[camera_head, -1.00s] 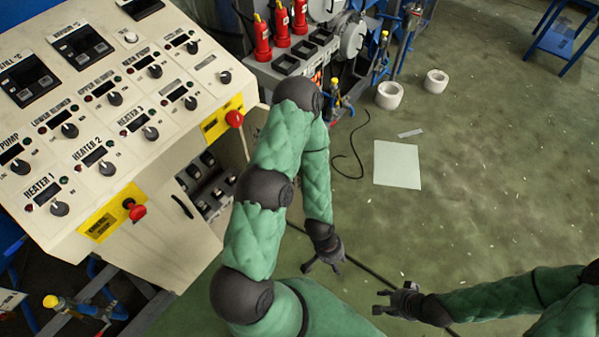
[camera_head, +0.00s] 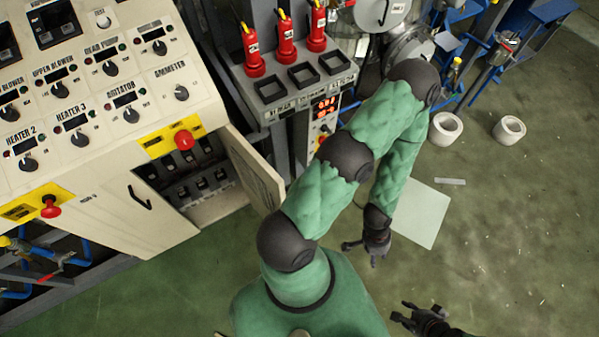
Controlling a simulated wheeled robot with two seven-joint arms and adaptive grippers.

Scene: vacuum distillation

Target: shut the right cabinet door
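The right cabinet door (camera_head: 256,176) is a pale panel standing open at the right side of the control console. It swings outward from the cabinet opening (camera_head: 222,205), where rows of dark electrical parts show. My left arm is bent, with its elbow near the back equipment. Its gripper (camera_head: 361,251) hangs over the floor to the right of the door, apart from it, with fingers spread and empty. My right gripper (camera_head: 401,312) is low in the view, farther right, open and empty; most of its arm is out of view. Neither gripper touches the door.
The closed left cabinet door (camera_head: 128,212) has a black handle. Red knobs and dials sit on the console (camera_head: 97,100) above. A rack with red cylinders (camera_head: 287,40) stands behind the open door. White rings (camera_head: 509,131) and a pale sheet (camera_head: 421,214) lie on open floor at right.

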